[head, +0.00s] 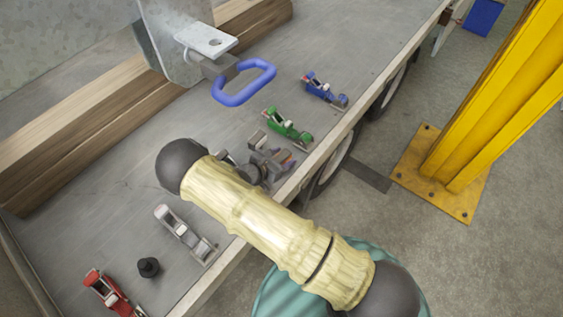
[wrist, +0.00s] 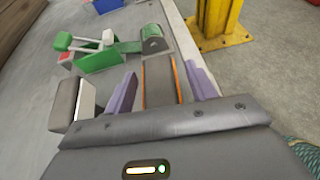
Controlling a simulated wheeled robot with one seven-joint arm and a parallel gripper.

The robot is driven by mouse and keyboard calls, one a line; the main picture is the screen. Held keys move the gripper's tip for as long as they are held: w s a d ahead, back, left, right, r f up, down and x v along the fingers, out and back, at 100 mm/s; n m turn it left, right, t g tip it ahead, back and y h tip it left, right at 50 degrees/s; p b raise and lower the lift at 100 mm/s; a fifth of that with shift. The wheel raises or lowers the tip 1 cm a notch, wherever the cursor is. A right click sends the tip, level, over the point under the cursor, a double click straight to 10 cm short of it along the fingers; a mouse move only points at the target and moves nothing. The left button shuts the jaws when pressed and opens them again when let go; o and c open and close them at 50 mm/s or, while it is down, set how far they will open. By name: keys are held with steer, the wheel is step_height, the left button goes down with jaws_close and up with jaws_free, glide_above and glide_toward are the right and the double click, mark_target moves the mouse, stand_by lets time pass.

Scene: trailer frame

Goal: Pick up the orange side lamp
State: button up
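A narrow grey-brown piece with orange edges (wrist: 160,82) lies on the trailer bed in the wrist view, between the two purple fingers of my gripper (wrist: 160,92). It looks like the orange side lamp, but its shape is mostly hidden. The fingers stand apart, with a thin gap showing on each side of the piece. In the head view, my gripper (head: 284,161) is low over the trailer bed near its right edge. My arm covers part of this area, and the lamp cannot be made out clearly there.
A green tool (head: 287,127) lies just beyond my gripper, with a blue tool (head: 325,91) farther on. A grey tool (head: 184,234), black knob (head: 148,267) and red tool (head: 108,292) lie nearer. A blue loop handle (head: 244,83) and yellow post (head: 480,100) stand nearby.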

mark_target(282, 156)
steer(key=c, duration=0.9)
steer(key=shift+c, duration=0.2)
steer(key=shift+r, duration=0.1)
step_height(282, 156, up, 10)
steer(key=shift+f+b, duration=0.1)
steer(key=shift+b, duration=0.3)
